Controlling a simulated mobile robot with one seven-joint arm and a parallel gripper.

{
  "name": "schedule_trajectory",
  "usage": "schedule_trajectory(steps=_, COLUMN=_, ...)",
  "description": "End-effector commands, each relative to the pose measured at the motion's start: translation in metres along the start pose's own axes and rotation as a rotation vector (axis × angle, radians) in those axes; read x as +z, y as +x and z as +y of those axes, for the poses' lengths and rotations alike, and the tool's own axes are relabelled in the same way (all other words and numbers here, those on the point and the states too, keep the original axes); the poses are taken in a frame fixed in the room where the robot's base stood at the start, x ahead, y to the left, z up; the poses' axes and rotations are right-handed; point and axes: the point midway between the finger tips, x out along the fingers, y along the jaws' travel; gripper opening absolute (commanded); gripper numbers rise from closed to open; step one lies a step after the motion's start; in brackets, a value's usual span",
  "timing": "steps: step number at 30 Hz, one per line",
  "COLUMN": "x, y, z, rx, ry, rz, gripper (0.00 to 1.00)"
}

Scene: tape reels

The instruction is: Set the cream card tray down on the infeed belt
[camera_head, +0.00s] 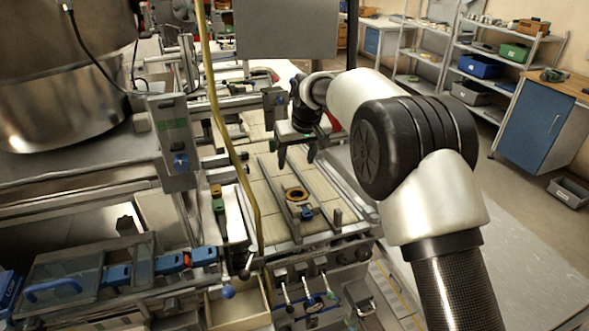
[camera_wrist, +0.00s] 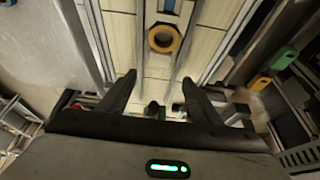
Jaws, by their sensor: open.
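My gripper (camera_head: 298,157) is open above the belt, fingers pointing down, and nothing shows between them. In the wrist view its two dark fingers (camera_wrist: 158,80) stand apart over the belt. The infeed belt appears to be the cream slatted surface (camera_head: 262,207) between metal rails; it also shows in the wrist view (camera_wrist: 121,38). A cream open-topped box (camera_head: 240,310) sits low at the front of the machine, left of the levers. I cannot tell whether it is the cream card tray. No other cream tray is clear in either view.
A yellow-brown ring (camera_head: 297,194) lies on the belt between two rails, and shows in the wrist view (camera_wrist: 163,38). A small blue piece (camera_head: 306,213) is near it. A yellow hose (camera_head: 229,140) hangs left of the belt. Levers (camera_head: 308,290) stand at the front.

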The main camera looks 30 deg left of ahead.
Motion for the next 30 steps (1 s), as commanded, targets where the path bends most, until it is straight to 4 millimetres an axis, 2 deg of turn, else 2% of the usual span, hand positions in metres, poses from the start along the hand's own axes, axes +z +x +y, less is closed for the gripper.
schedule_trajectory(steps=4, x=0.000, y=-0.010, z=0.000, rx=0.000, ry=0.000, rz=0.000, gripper=0.59)
schedule_trajectory(steps=11, x=0.000, y=-0.012, z=0.001, rx=0.000, ry=0.001, rz=-0.001, gripper=0.59)
schedule_trajectory(steps=14, x=0.002, y=-0.021, z=0.008, rx=0.006, ry=0.012, rz=0.002, gripper=0.59)
schedule_trajectory(steps=17, x=0.010, y=-0.052, z=0.030, rx=0.022, ry=0.048, rz=0.010, gripper=0.59)
schedule_trajectory(steps=20, x=0.030, y=-0.102, z=0.064, rx=0.049, ry=0.108, rz=0.020, gripper=0.59)
schedule_trajectory(steps=24, x=0.079, y=-0.174, z=0.107, rx=0.092, ry=0.202, rz=0.032, gripper=0.59)
schedule_trajectory(steps=26, x=0.104, y=-0.202, z=0.120, rx=0.111, ry=0.244, rz=0.037, gripper=0.59)
schedule_trajectory(steps=30, x=0.169, y=-0.260, z=0.142, rx=0.156, ry=0.339, rz=0.049, gripper=0.59)
